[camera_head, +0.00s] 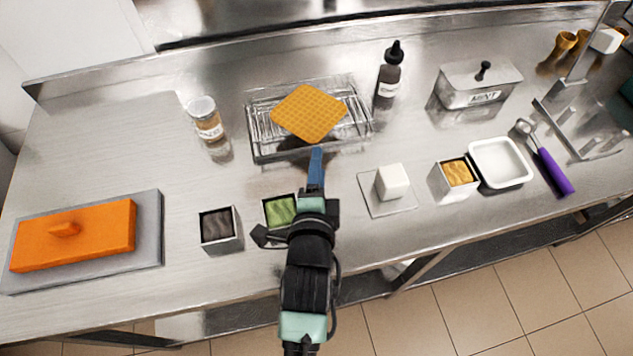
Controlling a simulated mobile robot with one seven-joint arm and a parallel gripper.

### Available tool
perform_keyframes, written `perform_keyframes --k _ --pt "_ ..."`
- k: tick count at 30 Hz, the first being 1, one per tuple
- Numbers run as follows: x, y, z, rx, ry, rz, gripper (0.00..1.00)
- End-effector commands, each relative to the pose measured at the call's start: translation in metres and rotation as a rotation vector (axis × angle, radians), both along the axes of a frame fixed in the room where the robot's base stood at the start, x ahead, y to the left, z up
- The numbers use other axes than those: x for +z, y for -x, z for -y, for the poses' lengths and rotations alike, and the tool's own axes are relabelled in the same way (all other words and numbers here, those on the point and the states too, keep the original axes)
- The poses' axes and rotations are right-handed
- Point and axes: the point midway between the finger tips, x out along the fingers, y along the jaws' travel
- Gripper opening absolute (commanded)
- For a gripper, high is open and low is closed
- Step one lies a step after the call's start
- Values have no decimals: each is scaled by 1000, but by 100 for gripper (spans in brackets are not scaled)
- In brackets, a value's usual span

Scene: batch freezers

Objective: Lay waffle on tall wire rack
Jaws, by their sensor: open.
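The waffle (309,113) is a golden, square, grid-patterned piece. It lies flat on top of the wire rack (262,150), turned at an angle to the rack's sides. The rack stands near the back middle of the steel counter. My gripper (316,165) is just in front of the rack, with a blue finger pointing toward the waffle. The gripper is open and appears apart from the waffle. Its other finger is hard to make out, and my arm hides part of the counter in front.
A jar (205,118) stands left of the rack, a dark bottle (389,75) right of it. A white block (391,181) is on the right. An orange-lidded tray (75,236) is far left.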

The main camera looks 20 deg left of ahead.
Motion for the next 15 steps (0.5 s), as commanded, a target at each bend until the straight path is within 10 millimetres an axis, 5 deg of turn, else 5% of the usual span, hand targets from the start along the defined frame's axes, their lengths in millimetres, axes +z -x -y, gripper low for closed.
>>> perform_keyframes --k 6,15 --pt "7 28 9 -1 1 -2 50" --pt "11 37 11 0 0 -1 50"
